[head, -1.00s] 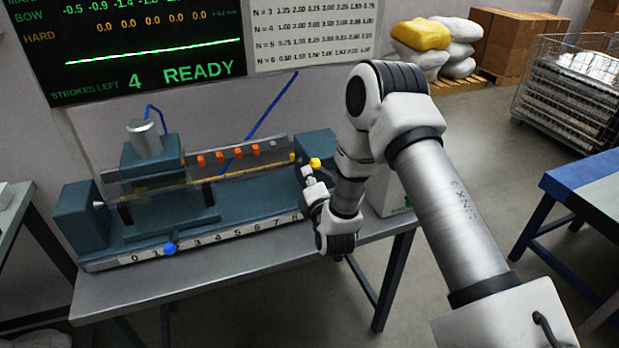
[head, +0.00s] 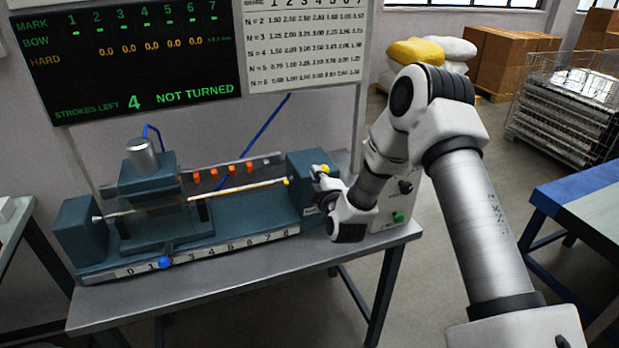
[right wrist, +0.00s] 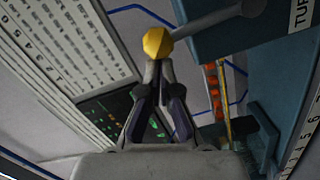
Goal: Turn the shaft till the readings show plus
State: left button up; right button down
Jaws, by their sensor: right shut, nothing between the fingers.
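The shaft (head: 232,190) is a thin pale rod lying across the teal machine, with a yellow mark near its right end. A yellow knob (head: 323,168) on a crank sits at the machine's right end block; it also shows in the right wrist view (right wrist: 156,42). My right gripper (head: 320,177) is shut and empty at the knob. In the right wrist view its fingertips (right wrist: 156,68) are right by the knob; I cannot tell whether they touch. My left gripper is out of view.
A press head (head: 142,153) stands over the shaft's left part. A grey box with a green button (head: 398,217) stands right of the machine, behind my right arm. The table's front strip is clear.

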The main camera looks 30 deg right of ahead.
jog(key=s+d+m+y, duration=0.1)
jog(key=s+d+m, duration=0.1)
jog(key=d+m, duration=0.5)
jog(key=shift+d+f+m+p, duration=0.3)
jog(key=shift+d+f+m, duration=0.1)
jog(key=shift+d, duration=0.1)
dwell(0.4)
